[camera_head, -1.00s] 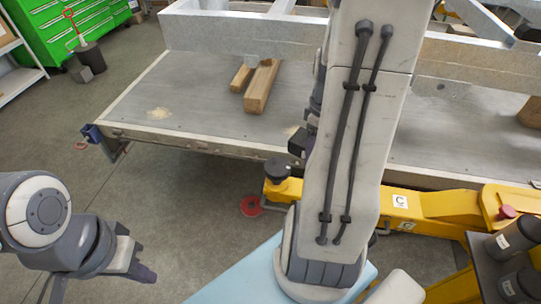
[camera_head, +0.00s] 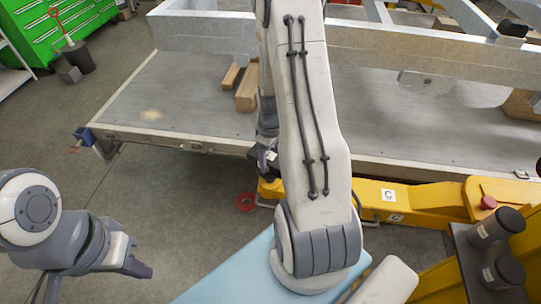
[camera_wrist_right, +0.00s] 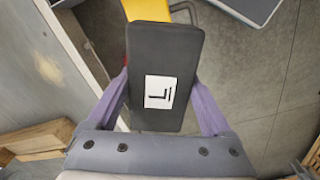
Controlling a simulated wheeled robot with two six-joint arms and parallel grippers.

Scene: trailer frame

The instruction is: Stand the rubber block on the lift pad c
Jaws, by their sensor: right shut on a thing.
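The rubber block (camera_wrist_right: 165,60) is black with a white label bearing a dark mark. My right gripper (camera_wrist_right: 163,82) is shut on it, with a purple finger on each side. In the head view my right arm hides most of that gripper, a dark shape (camera_head: 262,157) above the end of the yellow lift arm (camera_head: 268,188).
The grey trailer deck (camera_head: 190,100) and its galvanised frame (camera_head: 420,50) lie just beyond the lift arm. Wooden blocks (camera_head: 247,90) rest on the deck. Dark cylinders (camera_head: 495,228) stand on a shelf at the right. A red ring (camera_head: 245,201) lies on the floor.

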